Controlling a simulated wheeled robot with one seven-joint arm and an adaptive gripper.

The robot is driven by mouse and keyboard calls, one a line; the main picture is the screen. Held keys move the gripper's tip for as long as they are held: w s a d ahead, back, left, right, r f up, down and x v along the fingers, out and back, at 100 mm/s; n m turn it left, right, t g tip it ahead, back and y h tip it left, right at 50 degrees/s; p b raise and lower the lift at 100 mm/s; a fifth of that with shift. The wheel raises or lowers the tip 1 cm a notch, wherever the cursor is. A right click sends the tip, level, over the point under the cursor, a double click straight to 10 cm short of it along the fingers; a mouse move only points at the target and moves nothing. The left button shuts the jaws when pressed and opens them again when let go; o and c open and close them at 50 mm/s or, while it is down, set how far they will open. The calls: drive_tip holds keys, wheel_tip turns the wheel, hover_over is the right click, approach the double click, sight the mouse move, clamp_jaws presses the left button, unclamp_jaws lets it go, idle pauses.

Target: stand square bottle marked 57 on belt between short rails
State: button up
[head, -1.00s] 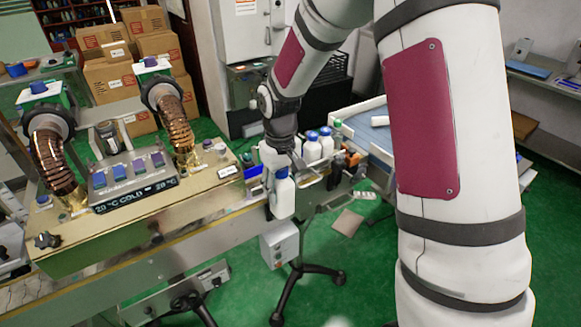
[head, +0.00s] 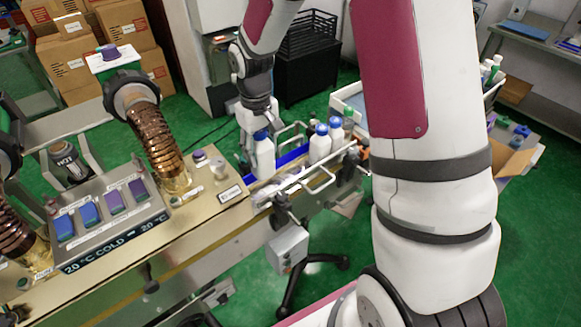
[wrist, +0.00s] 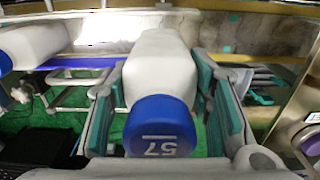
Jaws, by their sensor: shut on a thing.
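The square white bottle (head: 263,157) has a blue cap; in the wrist view its cap (wrist: 160,127) reads 57. My gripper (wrist: 163,95) is shut on it, with a green-padded finger on each side. In the head view the bottle is upright at the near end of the belt, close to the short rails (head: 317,179). I cannot tell whether its base touches the belt (wrist: 215,48). My gripper (head: 252,120) is partly hidden behind the bottle in the head view.
White blue-capped bottles (head: 319,146) stand farther along between the rails, and another white bottle (wrist: 30,45) shows at left in the wrist view. The machine with coiled copper ducts (head: 165,145) and a button panel (head: 110,208) stands left of the belt.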

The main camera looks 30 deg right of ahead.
sight(264, 174)
wheel_tip(264, 174, down, 10)
drive_tip(key=shift+r+p, duration=0.2)
drive_tip(key=shift+p, duration=0.45)
drive_tip(key=o, duration=1.4)
drive_tip(key=shift+f, duration=0.15)
drive_tip(key=shift+o, duration=0.2)
